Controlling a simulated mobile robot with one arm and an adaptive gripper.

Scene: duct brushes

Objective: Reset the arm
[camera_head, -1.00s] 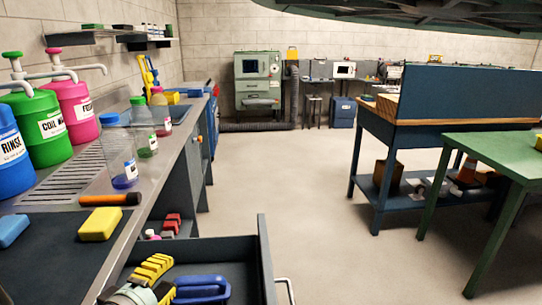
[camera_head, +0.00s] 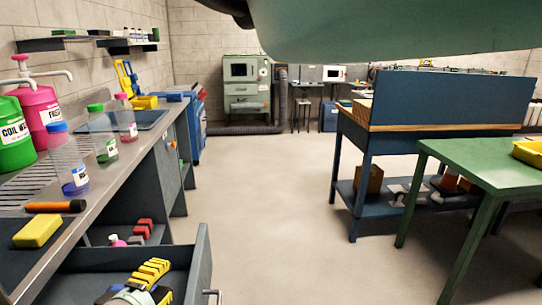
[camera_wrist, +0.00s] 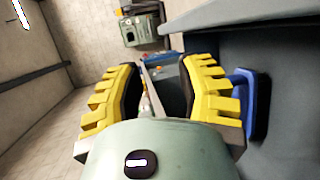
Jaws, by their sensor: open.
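My gripper (camera_head: 152,273) has yellow ridged fingers. In the head view it is low at the bottom left, in or just above the open grey drawer (camera_head: 203,265). In the wrist view the fingers of my gripper (camera_wrist: 160,90) stand apart with nothing held between them. A blue object (camera_wrist: 254,112) lies beside the right finger in the wrist view, apart from the grip. It is mostly hidden behind my gripper in the head view.
The counter (camera_head: 150,140) on the left holds a yellow sponge (camera_head: 37,231), an orange-handled tool (camera_head: 52,206), clear bottles and pump jugs. A green table (camera_head: 480,160) and a blue workbench (camera_head: 440,100) stand right. The middle floor is clear.

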